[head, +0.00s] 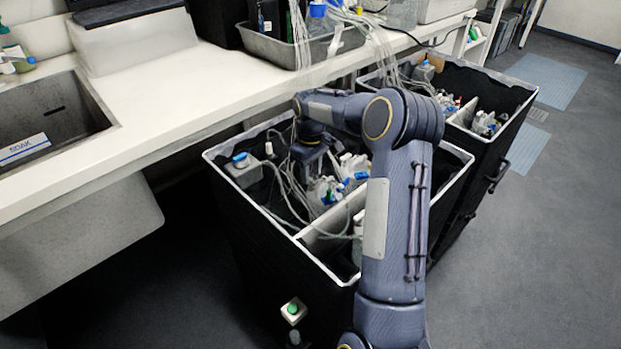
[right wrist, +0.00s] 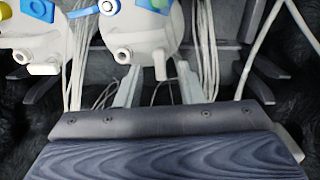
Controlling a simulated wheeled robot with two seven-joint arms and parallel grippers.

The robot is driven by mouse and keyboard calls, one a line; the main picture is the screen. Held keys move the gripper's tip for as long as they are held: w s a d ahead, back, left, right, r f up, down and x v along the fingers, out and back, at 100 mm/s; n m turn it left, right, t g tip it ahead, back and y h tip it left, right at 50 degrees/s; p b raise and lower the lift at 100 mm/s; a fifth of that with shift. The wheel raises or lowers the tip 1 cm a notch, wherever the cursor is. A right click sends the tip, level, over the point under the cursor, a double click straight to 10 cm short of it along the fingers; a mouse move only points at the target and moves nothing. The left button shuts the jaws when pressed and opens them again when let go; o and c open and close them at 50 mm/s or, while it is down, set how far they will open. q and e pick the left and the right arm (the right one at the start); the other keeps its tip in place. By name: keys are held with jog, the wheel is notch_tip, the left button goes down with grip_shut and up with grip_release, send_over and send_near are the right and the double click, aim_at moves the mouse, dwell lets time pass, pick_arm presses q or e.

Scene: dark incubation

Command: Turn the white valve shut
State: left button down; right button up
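In the head view, my right arm reaches into the near black bin, with the gripper (head: 310,152) low among bottles and tubes. I cannot single out the valve there. My left gripper is not in view.
The black bin (head: 255,262) has light rims and a divider, and holds several capped bottles with loose tubing. A white counter (head: 165,110) with a sink (head: 50,110) overhangs the left side. A second bin (head: 515,97) stands behind. Floor at right is clear.

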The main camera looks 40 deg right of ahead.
jog(key=shift+f, duration=1.05)
jog(key=shift+c, duration=0.3)
grip_shut()
